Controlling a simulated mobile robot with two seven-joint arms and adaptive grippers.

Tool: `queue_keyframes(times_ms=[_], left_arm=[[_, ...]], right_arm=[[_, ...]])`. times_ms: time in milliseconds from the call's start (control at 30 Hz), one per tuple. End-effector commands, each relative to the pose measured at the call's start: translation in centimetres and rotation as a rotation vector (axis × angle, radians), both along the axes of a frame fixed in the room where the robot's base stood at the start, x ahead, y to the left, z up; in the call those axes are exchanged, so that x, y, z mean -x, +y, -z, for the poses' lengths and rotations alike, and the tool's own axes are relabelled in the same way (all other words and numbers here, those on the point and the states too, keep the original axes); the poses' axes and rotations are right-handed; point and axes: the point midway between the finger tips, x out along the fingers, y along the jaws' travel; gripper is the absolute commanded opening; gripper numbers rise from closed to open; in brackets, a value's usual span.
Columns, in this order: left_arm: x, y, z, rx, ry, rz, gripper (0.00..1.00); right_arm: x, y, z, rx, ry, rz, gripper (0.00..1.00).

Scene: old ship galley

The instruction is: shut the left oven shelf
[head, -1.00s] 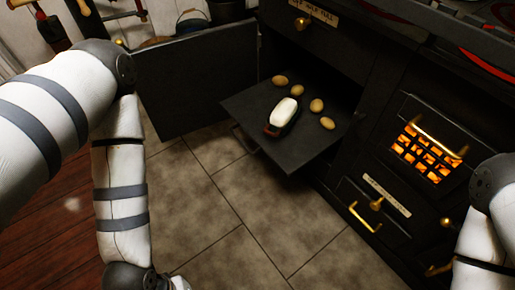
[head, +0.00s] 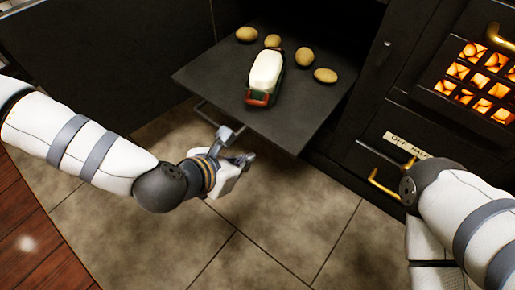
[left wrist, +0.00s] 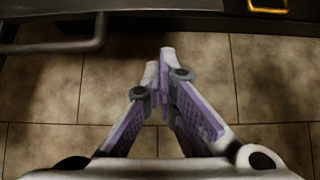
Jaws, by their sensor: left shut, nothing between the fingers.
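The left oven shelf (head: 190,74) is a dark flat plate slid out of the open oven compartment. It carries several potatoes (head: 325,75) and a long white-topped item in a dark red holder (head: 265,75). A grey bar handle (head: 208,118) hangs below its front edge; a grey bar also shows at upper left in the left wrist view (left wrist: 60,46). My left gripper (head: 241,147) is shut and empty, just in front of and below the shelf's front edge, close to the handle. Its fingers show over the floor tiles in the left wrist view (left wrist: 158,65). My right gripper is out of view.
The oven door (head: 90,50) stands open at the left of the shelf. The glowing fire grate (head: 485,75) and a labelled drawer with a brass handle (head: 382,187) are at the right. The tiled floor (head: 290,225) in front is clear.

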Motion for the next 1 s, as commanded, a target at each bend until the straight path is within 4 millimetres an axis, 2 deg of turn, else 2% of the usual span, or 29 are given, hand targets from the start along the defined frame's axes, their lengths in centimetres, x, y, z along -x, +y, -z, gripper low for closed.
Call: queue_keyframes(times_ms=[33, 100, 333, 833, 1000], left_arm=[[-0.6, -0.5, 1.3, -0.002, 0.002, 0.001, 0.0], [-1.4, -1.1, 2.3, -0.002, 0.002, 0.003, 0.0], [-4.0, -3.0, 1.7, -0.002, -0.001, 0.004, 0.0], [-4.5, -3.3, 1.5, -0.002, 0.0, 0.001, 0.0], [-5.5, -4.0, 1.6, -0.002, 0.0, 0.003, 0.0]], right_arm=[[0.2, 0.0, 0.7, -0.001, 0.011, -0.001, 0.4], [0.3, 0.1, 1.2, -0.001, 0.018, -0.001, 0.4], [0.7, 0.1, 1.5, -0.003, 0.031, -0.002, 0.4], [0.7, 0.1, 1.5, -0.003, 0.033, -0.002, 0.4], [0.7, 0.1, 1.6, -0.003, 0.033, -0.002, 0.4]])
